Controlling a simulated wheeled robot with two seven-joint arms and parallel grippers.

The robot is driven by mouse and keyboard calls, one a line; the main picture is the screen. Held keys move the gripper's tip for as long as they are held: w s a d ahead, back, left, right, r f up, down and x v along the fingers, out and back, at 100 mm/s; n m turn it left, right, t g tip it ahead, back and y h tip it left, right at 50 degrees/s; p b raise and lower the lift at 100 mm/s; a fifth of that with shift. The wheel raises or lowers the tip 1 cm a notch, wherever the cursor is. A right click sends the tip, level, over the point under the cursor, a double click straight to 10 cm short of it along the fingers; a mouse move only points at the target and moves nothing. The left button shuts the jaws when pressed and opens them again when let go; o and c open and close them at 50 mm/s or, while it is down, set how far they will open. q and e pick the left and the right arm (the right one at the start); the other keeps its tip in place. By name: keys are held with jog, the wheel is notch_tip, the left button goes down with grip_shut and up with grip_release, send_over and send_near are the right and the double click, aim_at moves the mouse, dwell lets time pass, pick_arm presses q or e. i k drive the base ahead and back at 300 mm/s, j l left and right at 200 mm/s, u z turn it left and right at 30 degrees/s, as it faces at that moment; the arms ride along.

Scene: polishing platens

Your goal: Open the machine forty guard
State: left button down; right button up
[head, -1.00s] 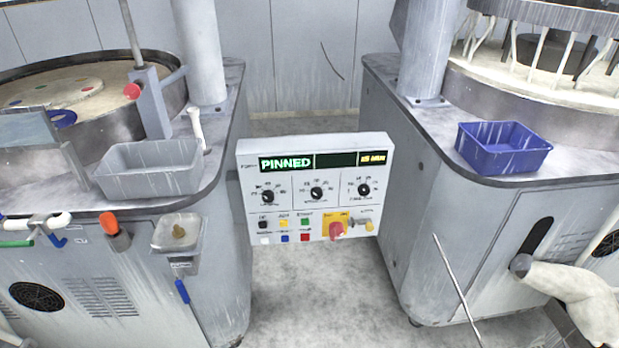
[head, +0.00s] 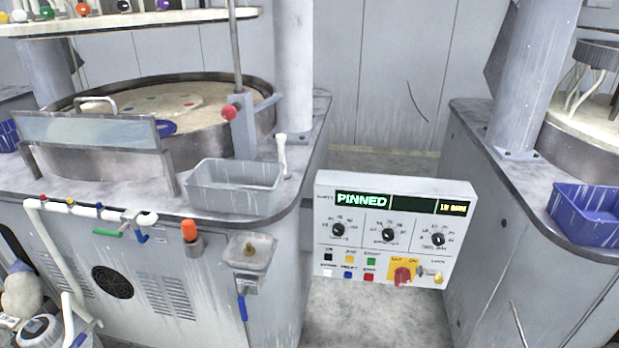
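A clear guard panel (head: 88,131) in a grey metal frame stands on legs along the front of the left machine's round platen (head: 185,100). A metal bar handle (head: 96,102) shows at its top edge. I cannot read a number on this machine, so I cannot tell whether it is machine forty. The control panel (head: 388,232) between the two machines shows PINNED in green and small yellow text at its right. It has three black knobs, several coloured buttons and a red switch (head: 402,276) on a yellow plate. Neither gripper is in view.
A grey tray (head: 235,200) sits on the left machine's front corner, and a red knob (head: 229,113) is on a post behind it. White pipes (head: 90,210) run along its front. A blue bin (head: 590,228) sits on the right machine. Bare floor shows below the control panel.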

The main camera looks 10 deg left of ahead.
aim_at(79, 113)
jog(key=u, duration=1.45)
